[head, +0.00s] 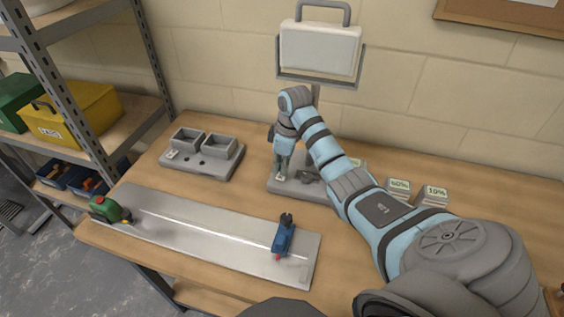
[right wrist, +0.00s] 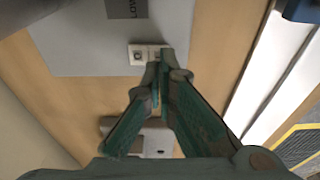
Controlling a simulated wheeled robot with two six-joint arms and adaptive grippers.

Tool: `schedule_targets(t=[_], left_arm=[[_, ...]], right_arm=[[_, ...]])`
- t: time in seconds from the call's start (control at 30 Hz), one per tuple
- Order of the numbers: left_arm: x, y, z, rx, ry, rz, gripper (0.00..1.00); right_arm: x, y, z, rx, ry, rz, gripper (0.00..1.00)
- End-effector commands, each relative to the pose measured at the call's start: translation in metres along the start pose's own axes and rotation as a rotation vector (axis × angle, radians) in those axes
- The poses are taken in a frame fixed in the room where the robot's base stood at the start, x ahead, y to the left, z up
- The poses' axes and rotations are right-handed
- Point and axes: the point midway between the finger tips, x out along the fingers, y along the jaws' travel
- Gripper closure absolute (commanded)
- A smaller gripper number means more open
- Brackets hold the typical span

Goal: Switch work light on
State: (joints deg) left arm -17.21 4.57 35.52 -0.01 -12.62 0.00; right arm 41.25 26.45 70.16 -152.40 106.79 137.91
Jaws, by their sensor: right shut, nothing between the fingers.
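The work light (head: 320,50) stands at the back of the bench, with a pale lamp panel in a grey frame. The panel looks dull, with no visible glow. Its grey base plate (head: 318,192) lies on the bench, partly hidden by my right arm. My right gripper (head: 281,176) points down over the left part of the base plate. A small pale switch (right wrist: 138,53) on the plate shows in the right wrist view, just beyond the fingertips. My right gripper (right wrist: 158,72) is shut and empty there. Whether it touches the switch cannot be told. My left gripper is not in view.
A grey stand with two tubs (head: 232,170) sits left of the light. In front lies a long metal plate (head: 200,240) with a green-and-red device (head: 108,210) and a blue tool (head: 283,240). Labelled blocks (head: 434,196) stand right. Shelving (head: 150,60) borders the left.

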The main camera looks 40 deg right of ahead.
Motion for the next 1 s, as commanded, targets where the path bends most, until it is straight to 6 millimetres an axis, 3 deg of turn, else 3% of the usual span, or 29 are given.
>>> schedule_targets(t=[1.0], left_arm=[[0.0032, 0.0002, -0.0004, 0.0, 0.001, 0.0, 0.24]], right_arm=[[0.0061, 0.0, 0.0009, 0.0, 0.0, 0.0, 1.0]])
